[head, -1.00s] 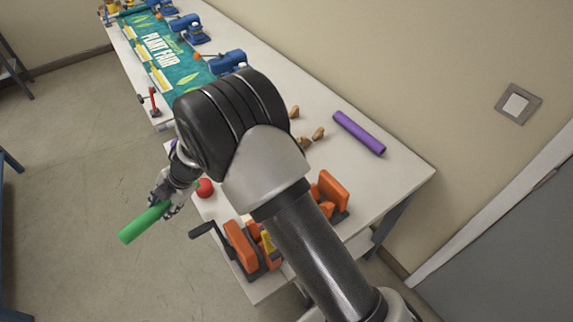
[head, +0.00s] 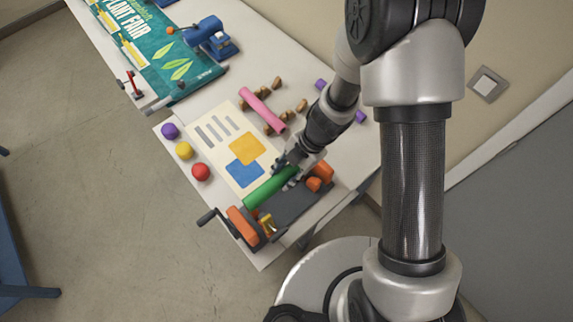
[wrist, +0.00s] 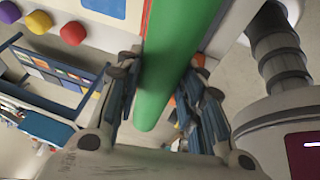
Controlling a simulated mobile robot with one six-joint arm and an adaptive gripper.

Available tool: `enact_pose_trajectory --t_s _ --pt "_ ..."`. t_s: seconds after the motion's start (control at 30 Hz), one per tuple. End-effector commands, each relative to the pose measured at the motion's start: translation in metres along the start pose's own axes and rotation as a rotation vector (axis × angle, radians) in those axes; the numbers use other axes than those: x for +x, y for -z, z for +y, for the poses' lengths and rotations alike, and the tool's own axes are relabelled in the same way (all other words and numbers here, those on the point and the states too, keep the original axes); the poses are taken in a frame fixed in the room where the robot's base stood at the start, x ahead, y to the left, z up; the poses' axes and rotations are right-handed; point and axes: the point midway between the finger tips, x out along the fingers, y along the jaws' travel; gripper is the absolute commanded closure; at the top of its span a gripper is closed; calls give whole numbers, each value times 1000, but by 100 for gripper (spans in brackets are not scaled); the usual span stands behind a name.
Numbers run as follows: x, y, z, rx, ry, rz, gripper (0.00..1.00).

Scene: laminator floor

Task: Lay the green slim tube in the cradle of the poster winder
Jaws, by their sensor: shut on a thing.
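The green slim tube (head: 270,188) is held between the fingers of my gripper (head: 288,168). In the wrist view the green tube (wrist: 172,65) runs lengthwise between the blue-grey finger pads (wrist: 165,88). The poster winder has a dark bed (head: 295,203), an orange end block (head: 242,226) with a hand crank (head: 207,217) on the left, and orange parts (head: 318,178) on the right. The tube lies along the winder's far side, roughly parallel to its bed. I cannot tell whether it touches the winder or hangs above it.
A sheet with yellow and blue shapes (head: 213,133) lies behind the winder. A pink tube (head: 262,111) rests among brown supports. A purple tube (head: 360,117) is partly behind my arm. Purple, yellow and red balls (head: 200,171) line the left edge. A blue clamp (head: 212,40) stands farther back.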

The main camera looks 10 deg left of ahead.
Motion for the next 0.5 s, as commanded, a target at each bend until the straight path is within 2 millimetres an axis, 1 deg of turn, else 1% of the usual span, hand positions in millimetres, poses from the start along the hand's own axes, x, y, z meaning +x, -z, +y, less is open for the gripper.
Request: enact_pose_trajectory --t_s 0.07,0.27,0.5 --pt "-1 1 -3 0 3 2 89" --pt "7 -3 -4 0 2 2 89" --pt "23 -9 -7 -2 2 1 89"
